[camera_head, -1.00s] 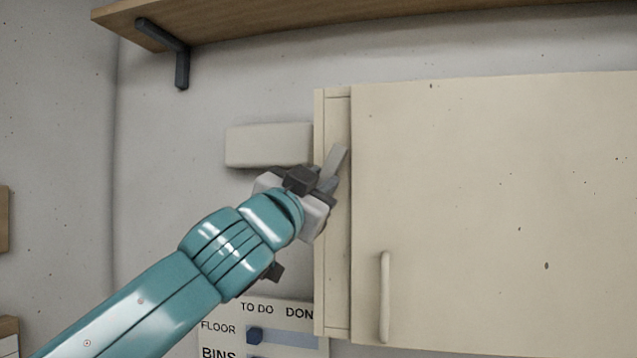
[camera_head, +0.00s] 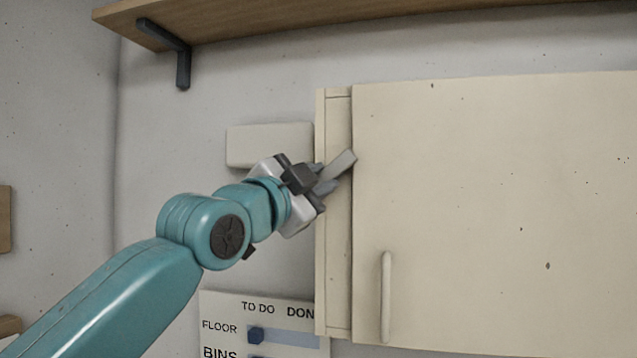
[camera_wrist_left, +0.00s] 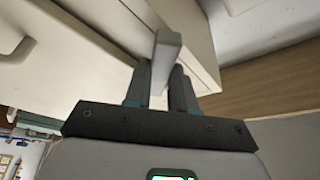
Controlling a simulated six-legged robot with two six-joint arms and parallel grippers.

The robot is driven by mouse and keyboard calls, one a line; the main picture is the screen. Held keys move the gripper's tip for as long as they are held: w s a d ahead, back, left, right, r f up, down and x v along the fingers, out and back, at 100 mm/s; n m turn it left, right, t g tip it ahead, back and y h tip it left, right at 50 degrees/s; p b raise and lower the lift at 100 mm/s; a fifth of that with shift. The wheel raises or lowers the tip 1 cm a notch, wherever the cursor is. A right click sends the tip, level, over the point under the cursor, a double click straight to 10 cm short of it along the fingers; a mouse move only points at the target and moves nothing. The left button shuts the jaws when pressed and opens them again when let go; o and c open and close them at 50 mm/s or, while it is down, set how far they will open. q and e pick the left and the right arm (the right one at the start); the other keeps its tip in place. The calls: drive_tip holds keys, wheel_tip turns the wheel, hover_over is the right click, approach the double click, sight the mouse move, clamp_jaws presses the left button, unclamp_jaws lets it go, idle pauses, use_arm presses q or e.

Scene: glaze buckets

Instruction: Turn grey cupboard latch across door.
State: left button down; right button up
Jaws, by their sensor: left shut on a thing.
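The grey latch (camera_head: 342,164) is a short flat bar on the cupboard's left frame strip. It slants up to the right, and its upper end reaches the left edge of the cream cupboard door (camera_head: 480,200). My left gripper (camera_head: 322,179) is shut on the latch, coming from the lower left. In the left wrist view the latch (camera_wrist_left: 166,50) stands between the two dark fingers (camera_wrist_left: 160,88). The latch's lower part and pivot are hidden by the gripper. My right gripper is in neither view.
A vertical handle (camera_head: 386,297) stands out from the door's lower left. A pale box (camera_head: 270,145) is on the wall left of the cupboard. A wooden shelf (camera_head: 300,18) on a dark bracket (camera_head: 180,60) runs above. A TO DO board (camera_head: 225,310) hangs below.

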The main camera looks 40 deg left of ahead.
use_arm(q)
drive_tip(key=shift+a+m+g+h, duration=0.1)
drive_tip(key=shift+m+g+h, duration=0.25)
drive_tip(key=shift+m, duration=1.05)
drive_tip(key=shift+m+h, duration=0.25)
drive_tip(key=shift+m, duration=0.05)
drive_tip(key=c, duration=0.9)
unclamp_jaws()
drive_tip(key=shift+r, duration=0.1)
drive_tip(key=shift+c, duration=0.2)
drive_tip(key=shift+s, duration=0.1)
drive_tip(key=shift+s, duration=0.1)
drive_tip(key=b+v, duration=0.3)
drive_tip(key=v, duration=1.3)
